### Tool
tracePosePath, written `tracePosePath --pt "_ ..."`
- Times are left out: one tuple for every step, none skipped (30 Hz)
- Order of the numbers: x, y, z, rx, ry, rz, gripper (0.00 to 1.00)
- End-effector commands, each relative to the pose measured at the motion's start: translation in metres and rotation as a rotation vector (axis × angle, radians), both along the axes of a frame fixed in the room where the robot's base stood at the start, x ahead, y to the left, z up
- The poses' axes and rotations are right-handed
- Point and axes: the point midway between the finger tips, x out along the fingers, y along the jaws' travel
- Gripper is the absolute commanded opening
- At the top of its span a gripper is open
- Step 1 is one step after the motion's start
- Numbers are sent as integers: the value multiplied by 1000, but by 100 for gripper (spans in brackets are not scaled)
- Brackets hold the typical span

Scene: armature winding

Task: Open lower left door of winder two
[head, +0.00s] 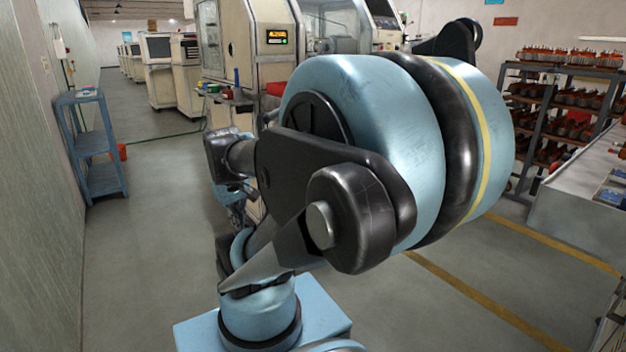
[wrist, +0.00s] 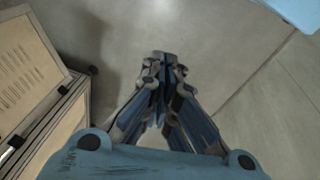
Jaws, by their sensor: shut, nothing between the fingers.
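A beige winder machine (head: 242,42) with a small lit display stands behind my arm in the head view. Its lower doors are mostly hidden by my arm, and I cannot tell which winder it is. In the wrist view a beige panel with vent slots (wrist: 22,62) is at the left, above a second beige panel (wrist: 50,130) with dark edges. I cannot tell whether either is the lower left door. My gripper (wrist: 163,58) is shut and empty, over bare floor to the right of these panels and apart from them. It is small and partly hidden in the head view (head: 237,212).
More machines (head: 160,75) line the back. Racks of orange parts (head: 570,95) and a grey bench (head: 580,185) are at right. The left aisle floor is clear.

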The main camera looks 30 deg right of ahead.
Motion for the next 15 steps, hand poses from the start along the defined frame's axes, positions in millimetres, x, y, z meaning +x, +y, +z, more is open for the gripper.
tracePosePath --pt "12 -9 6 -32 4 37 0" --pt "18 -14 9 -52 8 62 0" --pt "26 -20 13 -80 14 97 0" --pt "32 -25 15 -99 19 124 0" --pt "38 -31 18 -120 24 150 0" --pt "46 -38 21 -145 32 184 0" --pt "52 -43 23 -165 40 210 0" --pt "58 -48 25 -183 47 235 0" --pt "67 -56 28 -211 58 270 0" --pt "73 -61 30 -229 67 296 0" --pt "79 -67 31 -249 76 321 0" --pt "87 -75 33 -273 90 355 0" --pt "93 -80 34 -292 101 380 0" --pt "100 -86 36 -310 111 406 0" --pt "108 -94 37 -335 128 440 0"
